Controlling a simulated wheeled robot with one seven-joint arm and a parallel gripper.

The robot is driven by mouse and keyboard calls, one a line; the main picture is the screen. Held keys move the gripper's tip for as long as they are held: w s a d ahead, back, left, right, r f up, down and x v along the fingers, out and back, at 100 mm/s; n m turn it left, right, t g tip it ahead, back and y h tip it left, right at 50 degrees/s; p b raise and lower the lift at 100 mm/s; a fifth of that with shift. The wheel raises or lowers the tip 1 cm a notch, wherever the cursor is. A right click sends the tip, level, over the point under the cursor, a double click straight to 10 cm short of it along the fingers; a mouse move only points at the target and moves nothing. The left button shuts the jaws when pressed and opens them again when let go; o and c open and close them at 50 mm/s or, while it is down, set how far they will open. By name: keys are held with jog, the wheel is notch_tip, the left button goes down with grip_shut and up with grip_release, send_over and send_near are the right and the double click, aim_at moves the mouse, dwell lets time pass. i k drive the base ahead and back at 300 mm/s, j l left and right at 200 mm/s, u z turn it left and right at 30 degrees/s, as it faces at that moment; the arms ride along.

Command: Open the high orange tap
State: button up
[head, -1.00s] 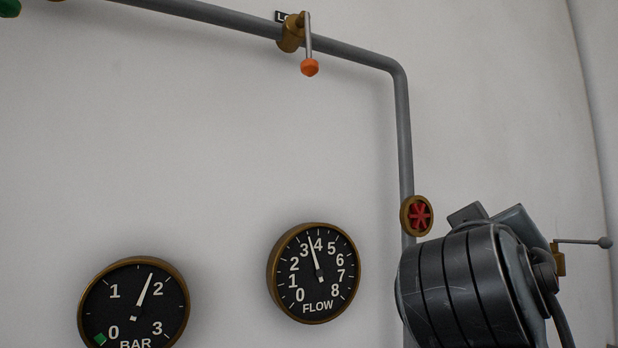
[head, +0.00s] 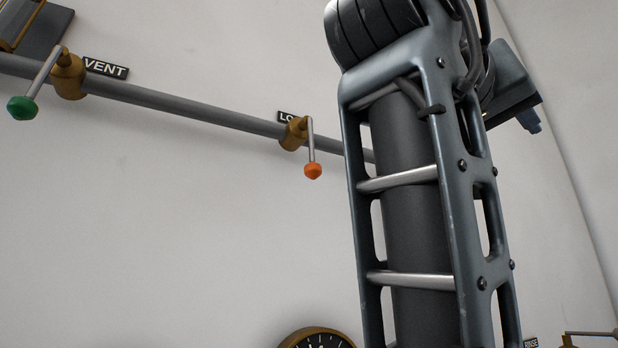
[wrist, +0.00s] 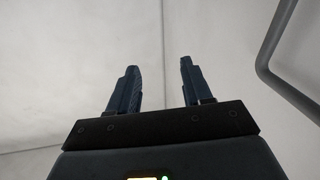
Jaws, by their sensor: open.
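The orange tap has an orange knob (head: 313,171) at the end of a thin silver lever, which hangs straight down from a brass valve body (head: 293,133) on the high grey pipe. In the head view it stands just left of my arm. My gripper (wrist: 158,82) shows in the wrist view with its two dark fingers apart and nothing between them, facing bare wall. The tap is not in the wrist view. My gripper's fingers cannot be made out in the head view.
A tap with a green knob (head: 22,107) sits further left on the same pipe (head: 190,110), by a VENT label (head: 105,68). A dial (head: 317,338) shows at the bottom edge. In the wrist view a bent pipe (wrist: 268,70) runs at the right.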

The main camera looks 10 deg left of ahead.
aim_at(313, 170)
jog(key=j, duration=0.65)
jog(key=i+j, duration=0.15)
jog(key=j, duration=0.55)
